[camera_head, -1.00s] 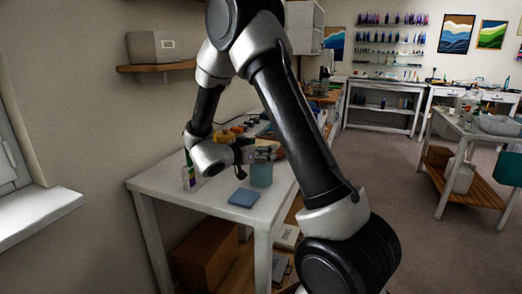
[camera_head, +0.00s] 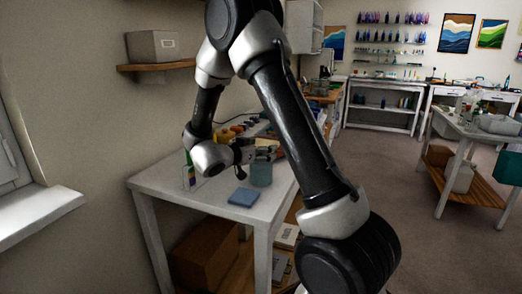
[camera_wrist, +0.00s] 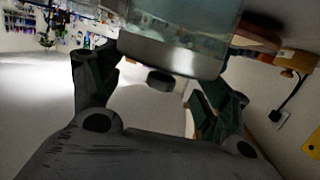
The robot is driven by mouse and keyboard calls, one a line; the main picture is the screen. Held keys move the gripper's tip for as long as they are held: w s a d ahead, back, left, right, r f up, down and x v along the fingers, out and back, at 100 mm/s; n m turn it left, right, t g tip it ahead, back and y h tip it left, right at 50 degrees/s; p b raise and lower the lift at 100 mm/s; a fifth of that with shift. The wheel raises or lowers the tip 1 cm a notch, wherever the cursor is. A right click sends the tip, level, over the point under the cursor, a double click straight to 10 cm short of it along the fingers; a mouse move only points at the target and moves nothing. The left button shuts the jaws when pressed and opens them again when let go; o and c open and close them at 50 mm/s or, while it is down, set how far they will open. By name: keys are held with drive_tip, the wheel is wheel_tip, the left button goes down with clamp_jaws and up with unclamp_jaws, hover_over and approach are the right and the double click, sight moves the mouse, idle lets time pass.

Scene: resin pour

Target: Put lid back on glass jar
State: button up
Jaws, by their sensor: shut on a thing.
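The glass jar (camera_head: 261,175) holds pale blue-green liquid and stands upright near the front of the white table. My gripper (camera_head: 264,151) is at the jar's mouth. In the wrist view the lid (camera_wrist: 170,58) is a silvery disc with a dark knob (camera_wrist: 160,81). It lies between the two fingers of my gripper (camera_wrist: 163,75), which is shut on it. The jar's glass (camera_wrist: 185,22) shows directly behind the lid. I cannot tell whether the lid touches the rim or is slightly above it.
A blue square pad (camera_head: 243,197) lies in front of the jar on the table (camera_head: 205,197). A bottle with a green top (camera_head: 188,172) stands to the left, beside my wrist. Yellow-orange items (camera_head: 229,132) sit behind. The table's front corner is clear.

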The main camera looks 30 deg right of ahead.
drive_tip(key=o, duration=1)
drive_tip(key=shift+o, duration=0.2)
drive_tip(key=shift+r, duration=3.55)
clamp_jaws()
drive_tip(key=shift+f, duration=0.1)
